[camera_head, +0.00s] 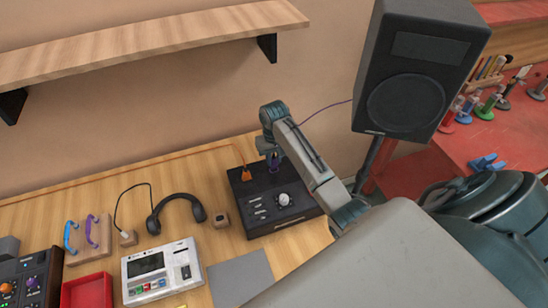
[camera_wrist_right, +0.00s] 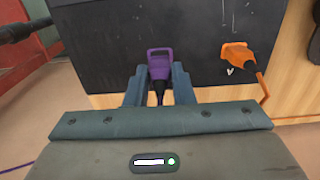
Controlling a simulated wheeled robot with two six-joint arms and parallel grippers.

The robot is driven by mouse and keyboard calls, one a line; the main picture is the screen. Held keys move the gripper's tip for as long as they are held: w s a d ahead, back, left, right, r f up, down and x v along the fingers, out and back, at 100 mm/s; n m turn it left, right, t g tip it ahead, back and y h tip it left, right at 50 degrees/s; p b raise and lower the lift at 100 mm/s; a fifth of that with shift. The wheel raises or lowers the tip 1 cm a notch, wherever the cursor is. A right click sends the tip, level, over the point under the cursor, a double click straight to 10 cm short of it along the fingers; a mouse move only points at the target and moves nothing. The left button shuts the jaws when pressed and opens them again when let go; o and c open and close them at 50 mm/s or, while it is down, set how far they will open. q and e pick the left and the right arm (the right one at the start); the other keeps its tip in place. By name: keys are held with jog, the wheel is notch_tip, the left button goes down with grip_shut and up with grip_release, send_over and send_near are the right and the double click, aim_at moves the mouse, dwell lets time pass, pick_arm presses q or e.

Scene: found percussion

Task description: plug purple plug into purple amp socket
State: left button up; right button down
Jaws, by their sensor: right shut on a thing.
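The purple plug (camera_wrist_right: 159,64) is between the fingers of my right gripper (camera_wrist_right: 159,86), which is shut on it. In the head view the purple plug (camera_head: 274,160) shows just below my right gripper (camera_head: 268,150), at the back edge of the black amp (camera_head: 262,213). In the right wrist view the plug overlaps the dark amp face (camera_wrist_right: 110,42). The purple socket is hidden, and I cannot tell whether the plug's tip is in it. A purple cable (camera_head: 325,108) runs behind my arm towards the speaker. My left gripper is not in view.
An orange plug (camera_head: 246,174) with an orange cable stands at the amp's back left. A large black speaker (camera_head: 405,100) on a stand rises to the right. Headphones (camera_head: 178,200), a white device (camera_head: 160,270) and a red tray (camera_head: 87,293) lie left. A wooden shelf (camera_head: 140,45) hangs above.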

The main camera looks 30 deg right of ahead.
aim_at(274, 158)
jog(key=shift+f+b, duration=0.45)
jog(key=shift+f, duration=0.95)
jog(key=c, duration=1.2)
grip_release()
jog(key=shift+o, duration=0.2)
jog(key=shift+r, duration=0.1)
notch_tip(274, 158, up, 6)
jog(key=shift+w+r+b, duration=0.1)
jog(key=shift+r+b, duration=0.1)
jog(key=shift+b, duration=1.05)
notch_tip(274, 158, up, 2)
jog(key=shift+r, duration=0.1)
jog(key=shift+r+p, duration=0.6)
jog(key=shift+p, duration=0.2)
jog(key=shift+r+p, duration=0.5)
jog(key=shift+f, duration=0.1)
